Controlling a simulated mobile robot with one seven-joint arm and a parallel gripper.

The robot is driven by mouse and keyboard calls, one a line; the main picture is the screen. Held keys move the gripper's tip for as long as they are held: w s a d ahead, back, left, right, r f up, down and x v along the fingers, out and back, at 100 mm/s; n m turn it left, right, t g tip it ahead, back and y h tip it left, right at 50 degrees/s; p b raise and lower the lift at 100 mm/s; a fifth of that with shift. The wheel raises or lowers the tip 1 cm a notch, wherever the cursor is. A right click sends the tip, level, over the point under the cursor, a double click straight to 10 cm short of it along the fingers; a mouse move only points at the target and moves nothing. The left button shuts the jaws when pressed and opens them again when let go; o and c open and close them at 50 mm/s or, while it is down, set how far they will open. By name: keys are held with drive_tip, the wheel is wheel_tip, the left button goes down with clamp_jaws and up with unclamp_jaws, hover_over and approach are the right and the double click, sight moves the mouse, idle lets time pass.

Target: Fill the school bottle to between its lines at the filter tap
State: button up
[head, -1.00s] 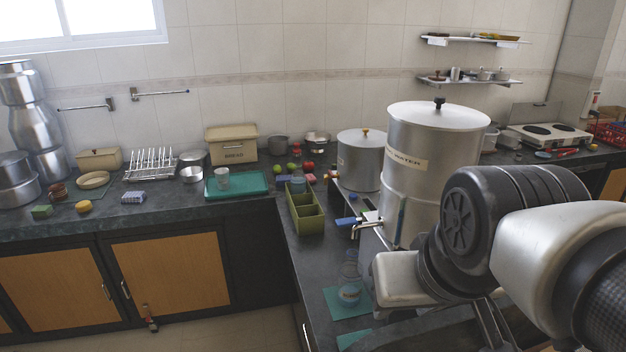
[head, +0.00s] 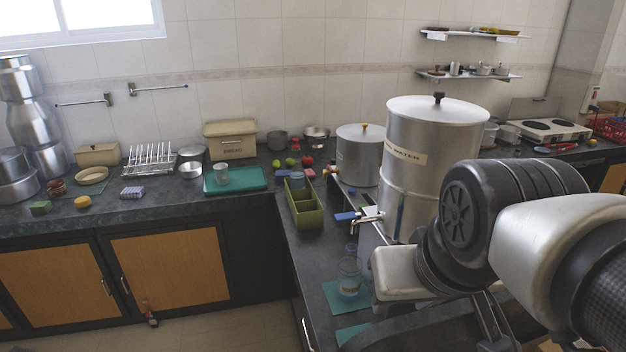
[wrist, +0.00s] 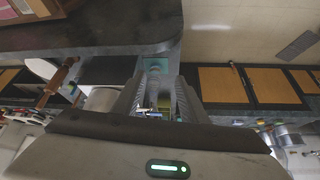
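The filter is a tall steel canister (head: 430,150) with a "WATER" label, standing on the right-hand counter. Its tap (head: 368,218), with a blue lever, sticks out to the left. A clear bottle with a bluish lower part (head: 349,283) stands upright on a teal mat (head: 333,294), in front of and below the tap. Its lines and water level are too small to read. My gripper's fingers are hidden by my arm in the head view. In the wrist view my gripper (wrist: 159,78) has its two fingers apart, with a teal patch beyond the tips.
A smaller steel canister (head: 358,155) stands behind the filter. A green divided caddy (head: 303,208) sits left of the tap. A second teal mat (head: 350,334) lies nearer the front. A teal tray (head: 240,180) with a cup is on the back counter.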

idle(0.4)
drive_tip(key=shift+r, duration=0.1)
drive_tip(key=c, duration=0.3)
wheel_tip(320, 180, up, 5)
drive_tip(key=p, duration=0.5)
drive_tip(key=shift+r, duration=0.15)
clamp_jaws()
drive_tip(key=shift+f, duration=0.3)
drive_tip(key=shift+a, duration=0.1)
